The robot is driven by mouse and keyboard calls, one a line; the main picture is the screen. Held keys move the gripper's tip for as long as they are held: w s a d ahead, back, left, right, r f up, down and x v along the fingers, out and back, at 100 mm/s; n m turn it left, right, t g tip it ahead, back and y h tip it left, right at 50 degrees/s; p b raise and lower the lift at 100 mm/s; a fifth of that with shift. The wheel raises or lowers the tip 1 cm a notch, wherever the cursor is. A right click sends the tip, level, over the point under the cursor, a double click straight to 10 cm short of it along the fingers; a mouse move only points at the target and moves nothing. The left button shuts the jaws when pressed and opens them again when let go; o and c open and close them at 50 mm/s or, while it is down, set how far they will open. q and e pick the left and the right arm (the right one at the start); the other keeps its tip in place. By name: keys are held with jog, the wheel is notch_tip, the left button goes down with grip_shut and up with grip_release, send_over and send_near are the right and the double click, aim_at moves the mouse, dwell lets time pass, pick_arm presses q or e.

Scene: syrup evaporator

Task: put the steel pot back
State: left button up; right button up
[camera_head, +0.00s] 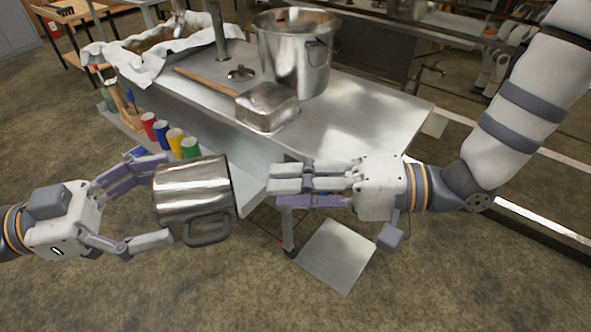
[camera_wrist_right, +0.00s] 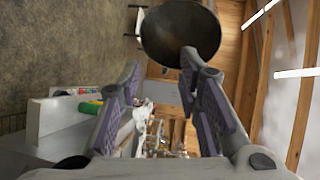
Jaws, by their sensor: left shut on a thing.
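The steel pot (camera_head: 190,190) is a shiny cylinder tipped on its side in the air, with its grey handle (camera_head: 208,231) facing down. My left gripper (camera_head: 150,205) is shut on the pot, its fingers on either side of it. The right wrist view shows the pot's dark round mouth (camera_wrist_right: 180,32) beyond my right fingertips. My right gripper (camera_head: 272,185) is open and empty, just right of the pot, in front of the steel bench's (camera_head: 375,112) near edge. Its fingers stand apart in the right wrist view (camera_wrist_right: 162,68).
On the bench are a tall steel stockpot (camera_head: 293,65), a rectangular steel box (camera_head: 267,106) with a wooden handle and a small lid (camera_head: 240,73). Coloured cups (camera_head: 176,139) line a side shelf. The bench's right part is clear. A metal plate (camera_head: 336,256) lies low below.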

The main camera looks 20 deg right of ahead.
aim_at(191, 173)
notch_tip(191, 173, up, 5)
jog(key=s+n+g+y, duration=0.1)
jog(key=s+y, duration=0.1)
jog(key=x, duration=1.2)
jog(key=shift+a, duration=0.25)
grip_shut()
pick_arm(q)
jog(key=o, duration=1.3)
jog(key=shift+r, duration=0.1)
jog(key=shift+c, duration=0.2)
jog(key=shift+o, duration=1)
